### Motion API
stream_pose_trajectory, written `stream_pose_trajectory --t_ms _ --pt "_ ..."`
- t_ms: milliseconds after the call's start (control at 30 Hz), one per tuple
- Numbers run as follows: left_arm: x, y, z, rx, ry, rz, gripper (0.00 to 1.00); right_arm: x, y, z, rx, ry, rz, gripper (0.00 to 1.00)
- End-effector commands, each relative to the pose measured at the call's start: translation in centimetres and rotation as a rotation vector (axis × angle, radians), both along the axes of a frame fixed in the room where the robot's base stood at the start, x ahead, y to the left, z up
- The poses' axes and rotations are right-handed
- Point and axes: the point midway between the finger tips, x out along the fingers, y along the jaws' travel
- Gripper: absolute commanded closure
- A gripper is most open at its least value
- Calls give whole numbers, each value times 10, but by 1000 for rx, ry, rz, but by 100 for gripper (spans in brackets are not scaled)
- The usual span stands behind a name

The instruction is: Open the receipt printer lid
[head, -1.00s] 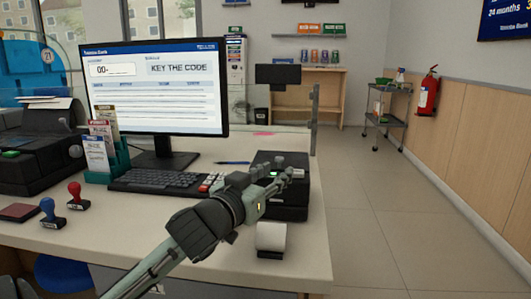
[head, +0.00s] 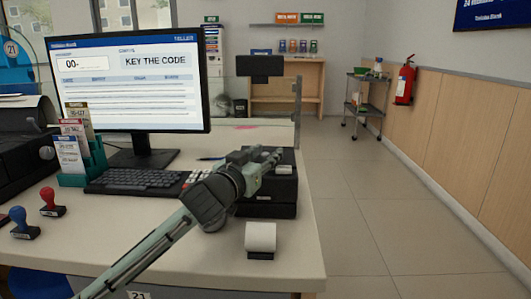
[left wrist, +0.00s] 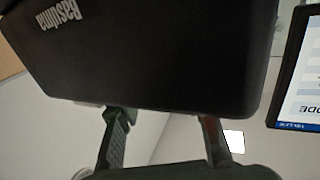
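The receipt printer (head: 268,207) is a black box near the right end of the counter. Its top is partly hidden by my left gripper (head: 274,160), which reaches over it from the left. Whether the lid is shut or slightly raised I cannot tell. In the left wrist view, a large black casing with upside-down white lettering, apparently the printer (left wrist: 150,60), fills the upper part. My left gripper's two fingers (left wrist: 163,125) are spread apart at its lower edge, with nothing visible between them; whether the tips touch it is unclear. My right gripper is in neither view.
A paper roll (head: 261,236) stands in front of the printer. A keyboard (head: 135,181), monitor (head: 130,85), card holder (head: 75,178) and stamps (head: 50,205) lie to the left. A clear screen (head: 270,105) stands behind. Open floor lies right of the counter.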

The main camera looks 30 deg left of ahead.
Motion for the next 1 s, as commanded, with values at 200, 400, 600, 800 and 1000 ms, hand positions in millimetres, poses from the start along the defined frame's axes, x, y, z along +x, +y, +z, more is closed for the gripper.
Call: stream_pose_trajectory --t_ms 200,400,600,800,1000 --pt "3 0 0 0 -1 0 63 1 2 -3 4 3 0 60" --pt "3 0 0 0 -1 0 78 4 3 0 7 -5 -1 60" --pt "3 0 0 0 -1 -1 100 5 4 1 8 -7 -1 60" --pt "3 0 0 0 -1 -1 100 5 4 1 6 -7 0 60" --pt "3 0 1 0 -1 -1 100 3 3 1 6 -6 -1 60"
